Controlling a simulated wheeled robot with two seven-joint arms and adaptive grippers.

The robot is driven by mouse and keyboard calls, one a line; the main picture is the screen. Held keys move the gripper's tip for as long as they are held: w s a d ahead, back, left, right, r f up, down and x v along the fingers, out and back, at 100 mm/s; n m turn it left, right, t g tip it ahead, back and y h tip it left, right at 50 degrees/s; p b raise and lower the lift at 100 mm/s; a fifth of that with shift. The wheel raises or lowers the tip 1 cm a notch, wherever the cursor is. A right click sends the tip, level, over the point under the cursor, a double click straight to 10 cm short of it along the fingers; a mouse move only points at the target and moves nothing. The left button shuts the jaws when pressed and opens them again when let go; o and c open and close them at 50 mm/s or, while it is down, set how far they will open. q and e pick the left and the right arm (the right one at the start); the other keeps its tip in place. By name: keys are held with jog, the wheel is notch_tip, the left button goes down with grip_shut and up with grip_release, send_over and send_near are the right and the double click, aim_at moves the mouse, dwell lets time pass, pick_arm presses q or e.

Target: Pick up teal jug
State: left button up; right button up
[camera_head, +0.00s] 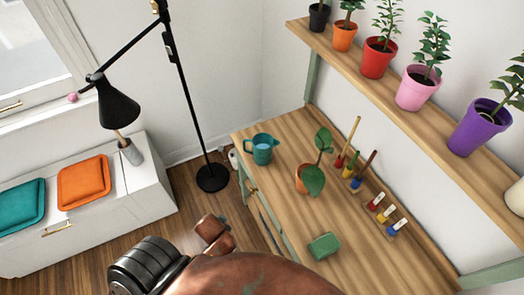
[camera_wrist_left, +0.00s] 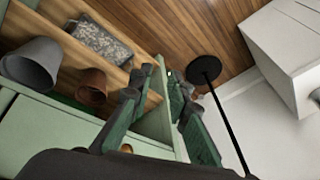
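The teal jug (camera_head: 262,149) stands upright on the far left corner of the wooden desk (camera_head: 290,127) in the head view, left of a plant in an orange pot. Its handle points left. My left gripper (camera_wrist_left: 162,85) shows in the left wrist view with its two fingers spread apart and no object held between them. It is beside the desk, facing the green frame and the shelves under the top. The jug does not show in that view. My right gripper is not in view.
The potted plant (camera_head: 311,181), paint brushes (camera_head: 358,168) and a green box (camera_head: 323,246) stand on the desk. A black floor lamp (camera_head: 212,178) stands left of the desk. Under the top are a grey pot (camera_wrist_left: 32,64) and a terracotta pot (camera_wrist_left: 92,87). A white cabinet (camera_head: 105,218) is at left.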

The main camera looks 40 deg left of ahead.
pick_arm(q)
jog(key=w+a+r+n+t+y, duration=0.2)
jog(key=w+a+r+n+y, duration=0.15)
jog(key=w+a+r, duration=0.2)
jog(key=n+t+y, duration=0.3)
jog(key=t+y, duration=0.2)
jog(key=t, duration=0.5)
send_near(244, 144)
jog(key=x, duration=1)
jog(key=shift+w+a+f, duration=0.2)
jog(key=shift+w+a, duration=0.05)
jog(key=shift+c, duration=0.4)
grip_shut()
jog(key=shift+r, duration=0.1)
